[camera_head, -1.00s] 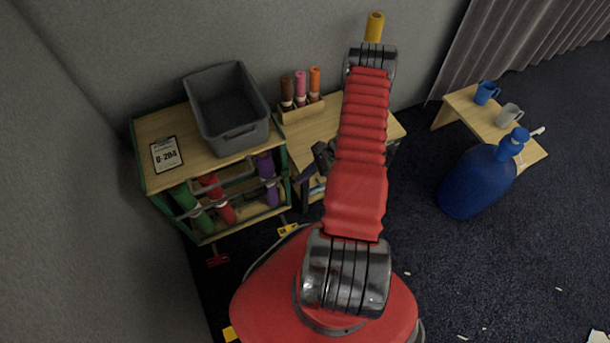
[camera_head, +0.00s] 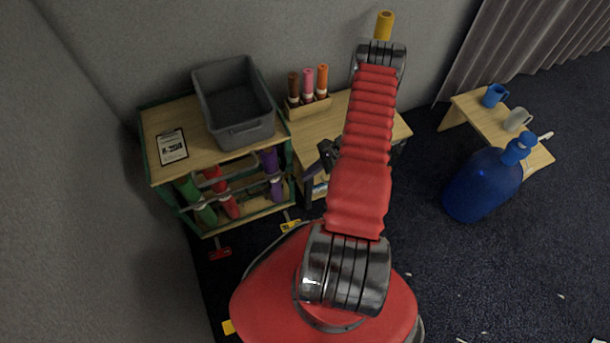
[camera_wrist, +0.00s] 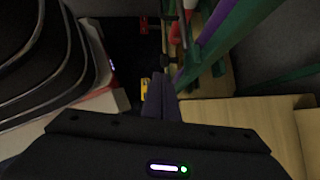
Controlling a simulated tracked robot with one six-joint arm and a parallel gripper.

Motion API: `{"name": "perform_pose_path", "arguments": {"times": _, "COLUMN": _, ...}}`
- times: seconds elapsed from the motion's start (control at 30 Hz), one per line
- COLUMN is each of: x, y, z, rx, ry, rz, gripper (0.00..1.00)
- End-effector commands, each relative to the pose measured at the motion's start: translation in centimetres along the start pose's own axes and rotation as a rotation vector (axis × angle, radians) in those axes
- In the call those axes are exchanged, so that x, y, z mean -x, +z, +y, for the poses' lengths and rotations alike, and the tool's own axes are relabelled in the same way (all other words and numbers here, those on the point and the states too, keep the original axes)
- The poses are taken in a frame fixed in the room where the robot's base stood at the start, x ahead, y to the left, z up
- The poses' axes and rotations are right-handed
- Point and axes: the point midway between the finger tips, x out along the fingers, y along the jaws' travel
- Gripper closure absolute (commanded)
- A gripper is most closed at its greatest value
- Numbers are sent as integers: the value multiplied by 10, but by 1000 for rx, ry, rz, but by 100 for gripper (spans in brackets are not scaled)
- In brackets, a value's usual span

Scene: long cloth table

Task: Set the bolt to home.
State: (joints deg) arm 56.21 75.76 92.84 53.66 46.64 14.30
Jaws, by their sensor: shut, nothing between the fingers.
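A green-framed wooden rack (camera_head: 158,170) stands left of my arm, with green, red and purple cloth rolls inside. Grey metal bars (camera_head: 232,188) run across its open front. I cannot tell which part is the bolt or where its home is. My gripper (camera_head: 328,152) is partly hidden behind my red arm, to the right of the rack. In the wrist view my two dark fingers (camera_wrist: 161,98) are together and empty. Beyond them there appear a dark rod with knobs (camera_wrist: 165,60), a purple roll (camera_wrist: 214,22) and the rack's green frame (camera_wrist: 235,30).
A grey bin (camera_head: 245,133) and a label card (camera_head: 172,147) sit on the rack top. Red (camera_head: 220,253) and yellow (camera_head: 290,226) tabs show low at its front. A wooden table (camera_head: 335,112) adjoins it. A blue bottle (camera_head: 482,188) and low bench (camera_head: 485,122) stand right.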

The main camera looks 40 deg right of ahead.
Motion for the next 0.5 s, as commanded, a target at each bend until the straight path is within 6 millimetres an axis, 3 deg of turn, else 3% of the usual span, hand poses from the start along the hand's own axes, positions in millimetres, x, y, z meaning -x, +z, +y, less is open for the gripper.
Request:
{"name": "perform_pose_path", "arguments": {"times": 0.13, "x": 19, "y": -13, "z": -5, "rx": 3, "ry": -5, "rz": 5, "gripper": 100}}
{"name": "perform_pose_path", "arguments": {"times": 0.5, "x": 85, "y": -12, "z": -6, "rx": 5, "ry": -5, "rz": 7, "gripper": 100}}
